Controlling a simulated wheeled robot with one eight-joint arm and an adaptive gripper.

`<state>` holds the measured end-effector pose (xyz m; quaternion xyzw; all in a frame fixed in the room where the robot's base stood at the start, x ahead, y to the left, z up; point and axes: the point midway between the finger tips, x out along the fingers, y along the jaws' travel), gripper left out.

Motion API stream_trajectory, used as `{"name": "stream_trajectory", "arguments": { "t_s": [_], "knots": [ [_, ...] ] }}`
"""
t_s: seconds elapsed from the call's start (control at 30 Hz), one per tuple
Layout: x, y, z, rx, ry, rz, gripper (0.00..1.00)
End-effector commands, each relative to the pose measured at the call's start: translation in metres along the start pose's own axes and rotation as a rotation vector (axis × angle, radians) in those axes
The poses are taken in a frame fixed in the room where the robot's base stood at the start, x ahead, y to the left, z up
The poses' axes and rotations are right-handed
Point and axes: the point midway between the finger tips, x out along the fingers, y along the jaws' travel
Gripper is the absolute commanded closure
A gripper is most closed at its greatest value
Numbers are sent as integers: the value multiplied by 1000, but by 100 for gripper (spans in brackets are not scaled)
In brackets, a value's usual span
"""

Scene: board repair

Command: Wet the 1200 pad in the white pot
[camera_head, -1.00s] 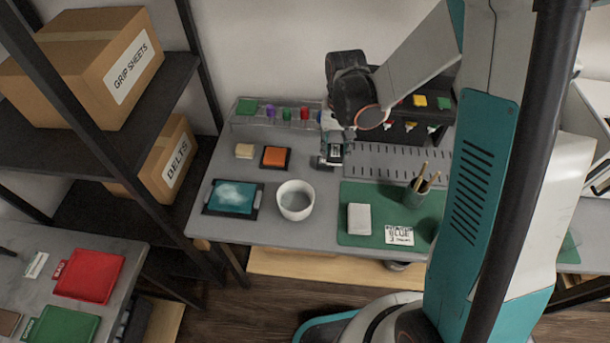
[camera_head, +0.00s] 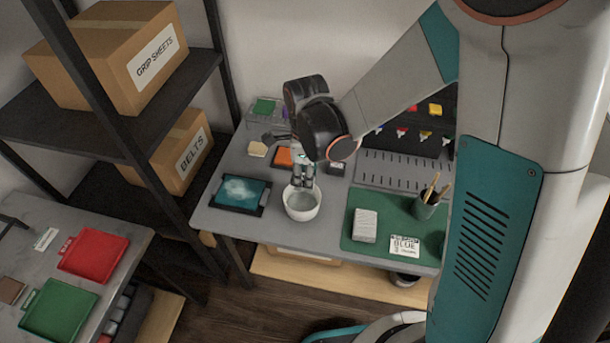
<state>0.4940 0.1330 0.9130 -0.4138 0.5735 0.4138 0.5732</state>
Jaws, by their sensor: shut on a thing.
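The white pot (camera_head: 302,212) is a round bowl with grey water inside, on the grey workbench. My gripper (camera_head: 303,183) points down over the pot's back rim, with its fingertips at or just above the opening. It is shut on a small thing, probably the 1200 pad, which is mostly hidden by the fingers. I cannot read any mark on it or tell whether it touches the water. A small dark holder with a pale label (camera_head: 337,168) stands on the bench just right of my gripper.
A teal sanding tray (camera_head: 238,192) lies left of the pot. An orange pad (camera_head: 284,157) and a beige block (camera_head: 257,149) are behind it. A green mat (camera_head: 385,235) with a grey block (camera_head: 365,225), a card and a brush cup (camera_head: 426,206) is to the right.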

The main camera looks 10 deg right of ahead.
Motion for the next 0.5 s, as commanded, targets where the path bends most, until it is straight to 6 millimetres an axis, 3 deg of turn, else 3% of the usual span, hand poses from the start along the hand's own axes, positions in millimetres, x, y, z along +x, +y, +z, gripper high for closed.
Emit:
{"name": "stream_trajectory", "arguments": {
  "t_s": [0.27, 0.5],
  "knots": [
    [6, 2, 2, 40, 0, 0, 85],
    [22, 2, 2, 39, 0, 0, 85]
  ]
}}
